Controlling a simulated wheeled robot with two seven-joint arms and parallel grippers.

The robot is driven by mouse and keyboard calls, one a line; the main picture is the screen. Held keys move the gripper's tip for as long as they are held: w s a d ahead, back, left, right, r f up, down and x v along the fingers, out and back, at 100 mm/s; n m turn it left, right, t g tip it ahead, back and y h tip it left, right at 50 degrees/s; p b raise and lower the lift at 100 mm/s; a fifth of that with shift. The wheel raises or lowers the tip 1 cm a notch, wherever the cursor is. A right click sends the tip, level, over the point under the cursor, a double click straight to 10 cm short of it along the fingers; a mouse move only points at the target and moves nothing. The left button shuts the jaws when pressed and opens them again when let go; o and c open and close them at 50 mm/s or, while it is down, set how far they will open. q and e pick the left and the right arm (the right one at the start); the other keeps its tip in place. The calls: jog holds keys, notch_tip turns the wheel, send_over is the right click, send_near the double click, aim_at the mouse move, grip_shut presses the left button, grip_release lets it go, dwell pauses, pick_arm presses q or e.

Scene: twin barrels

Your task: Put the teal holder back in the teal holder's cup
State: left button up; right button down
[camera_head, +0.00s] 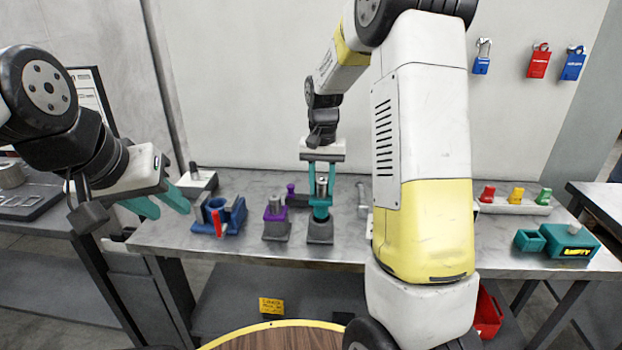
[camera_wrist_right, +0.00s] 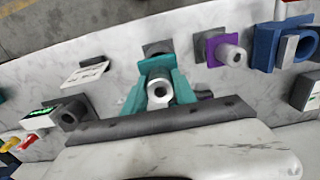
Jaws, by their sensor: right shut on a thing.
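The teal holder (camera_head: 320,210) with a silver cylinder stands upright at the grey cup (camera_head: 320,232) on the bench. My right gripper (camera_head: 320,180) points down and is shut on the teal holder. In the right wrist view my right gripper's teal fingers (camera_wrist_right: 158,95) flank the silver cylinder, with the teal holder (camera_wrist_right: 157,65) behind it and part of the grey cup (camera_wrist_right: 157,47) beyond. The holder's lower part meets the cup's top; I cannot tell how deep it sits. My left gripper (camera_head: 158,204) is open and empty, left of the bench items.
A purple holder (camera_head: 275,213) sits in a grey cup just left. A blue fixture (camera_head: 232,213) with a red part stands further left. A teal box (camera_head: 570,241) and a tray of coloured pieces (camera_head: 515,206) are at the right. My right arm hides part of the bench.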

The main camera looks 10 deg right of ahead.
aim_at(321, 203)
jog(key=shift+f, duration=2.95)
jog(key=c, duration=0.9)
grip_release()
jog(key=shift+f, duration=0.1)
jog(key=shift+r, duration=3.95)
jog(key=s+r+n+t+y, duration=0.2)
jog(key=s+r+t, duration=0.1)
jog(key=s+r, duration=0.85)
jog(key=s+t, duration=0.1)
jog(key=s, duration=0.3)
jog(key=s+a+n+t, duration=0.1)
jog(key=s, duration=0.3)
jog(key=s+a+r+t, duration=0.1)
jog(key=s, duration=0.3)
jog(key=shift+s+a+r+n, duration=0.1)
jog(key=shift+s+n, duration=0.2)
jog(key=shift+n, duration=0.1)
